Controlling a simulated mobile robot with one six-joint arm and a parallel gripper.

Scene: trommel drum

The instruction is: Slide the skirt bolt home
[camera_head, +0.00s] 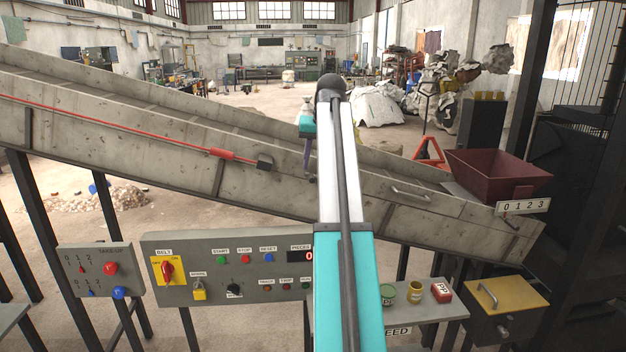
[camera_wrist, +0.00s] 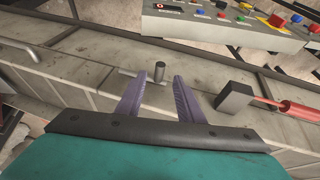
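The skirt bolt (camera_wrist: 159,71) shows in the wrist view as a short dark upright knob with a thin grey bar running left from it, on the side of the conveyor skirt (camera_wrist: 85,75). My gripper (camera_wrist: 160,80) is open, its two purple fingers pointing at the bolt. The knob appears between the fingertips, with a gap on each side; I cannot tell whether it is within their reach in depth. In the head view my gripper (camera_head: 308,158) is at the skirt wall, partly hidden by my arm. The bolt is hardly visible there.
A red rod with a dark block (camera_head: 264,162) runs along the skirt and also lies right of my fingers in the wrist view (camera_wrist: 236,98). A grab handle (camera_head: 410,193) and a maroon hopper (camera_head: 498,175) are to the right. The control panel (camera_head: 205,290) stands in front, below.

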